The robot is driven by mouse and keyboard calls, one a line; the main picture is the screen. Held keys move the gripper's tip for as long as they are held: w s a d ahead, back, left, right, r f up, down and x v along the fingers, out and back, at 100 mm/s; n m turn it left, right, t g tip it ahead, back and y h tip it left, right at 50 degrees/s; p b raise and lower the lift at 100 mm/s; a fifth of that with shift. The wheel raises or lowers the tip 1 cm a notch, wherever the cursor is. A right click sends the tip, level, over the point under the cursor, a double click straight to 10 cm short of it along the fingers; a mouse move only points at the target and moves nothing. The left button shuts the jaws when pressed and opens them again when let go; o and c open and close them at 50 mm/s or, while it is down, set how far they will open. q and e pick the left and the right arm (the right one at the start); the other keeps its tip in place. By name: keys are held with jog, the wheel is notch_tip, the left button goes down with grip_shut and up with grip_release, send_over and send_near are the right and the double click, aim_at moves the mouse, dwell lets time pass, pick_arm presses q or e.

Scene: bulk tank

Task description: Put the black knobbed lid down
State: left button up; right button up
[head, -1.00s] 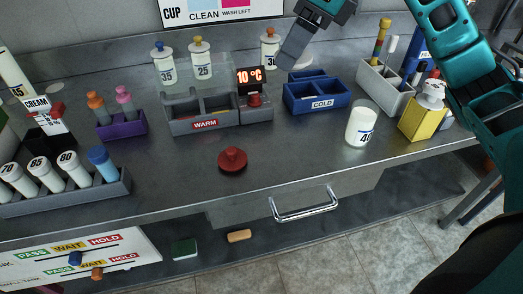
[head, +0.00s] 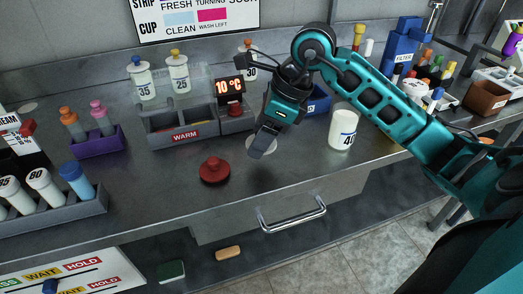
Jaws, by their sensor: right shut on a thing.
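My right gripper (head: 261,142) is above the counter, between the warm box and the white cup marked 40, with its finger pointing down. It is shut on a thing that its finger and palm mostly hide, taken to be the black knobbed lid. No black lid shows clearly. A pale round edge (head: 250,143) shows on both sides of the finger; I cannot tell whether it belongs to the held lid or lies on the counter. A red knobbed lid (head: 214,170) lies on the counter in front of the warm box. My left gripper is not in view.
The grey warm box (head: 160,137) with its 10 °C display stands behind and left. The blue cold box (head: 319,101) is partly hidden behind my right arm. The white cup (head: 343,130) stands to the right. The counter front (head: 260,180) is clear above the drawer handle (head: 293,215).

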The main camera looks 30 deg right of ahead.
notch_tip(320, 180, down, 4)
jog(key=shift+r+b, duration=0.1)
jog(key=shift+b, duration=0.2)
jog(key=shift+f, duration=0.2)
jog(key=o, duration=1)
jog(key=shift+o, duration=0.2)
